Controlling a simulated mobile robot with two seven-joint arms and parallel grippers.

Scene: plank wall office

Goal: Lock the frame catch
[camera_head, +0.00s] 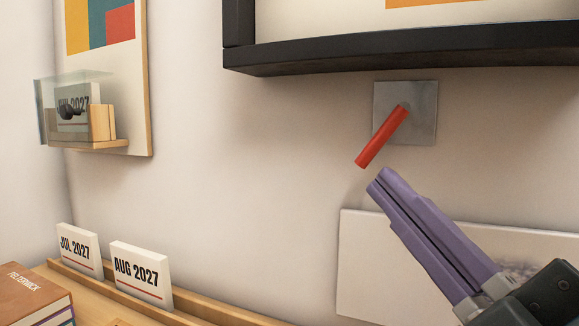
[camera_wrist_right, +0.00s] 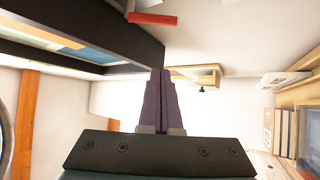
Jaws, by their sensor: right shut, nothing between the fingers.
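The frame catch is a red lever (camera_head: 382,136) on a square grey metal plate (camera_head: 424,101) fixed to the wall, just under the black picture frame (camera_head: 400,52). The lever points down and to the left from its pivot on the plate. My right gripper (camera_head: 381,178) has purple fingers, shut and empty, with the tips a little below the lever's free end and apart from it in the picture. In the right wrist view the gripper (camera_wrist_right: 160,72) is shut and the red lever (camera_wrist_right: 152,19) shows near the top. My left gripper is not in view.
A pale panel (camera_head: 375,265) is behind my right fingers. At the left, a glass-fronted box (camera_head: 75,105) is on the wall. Cards reading JUL 2027 (camera_head: 79,250) and AUG 2027 (camera_head: 140,275) stand on a wooden ledge near a book (camera_head: 35,295). The wall between is bare.

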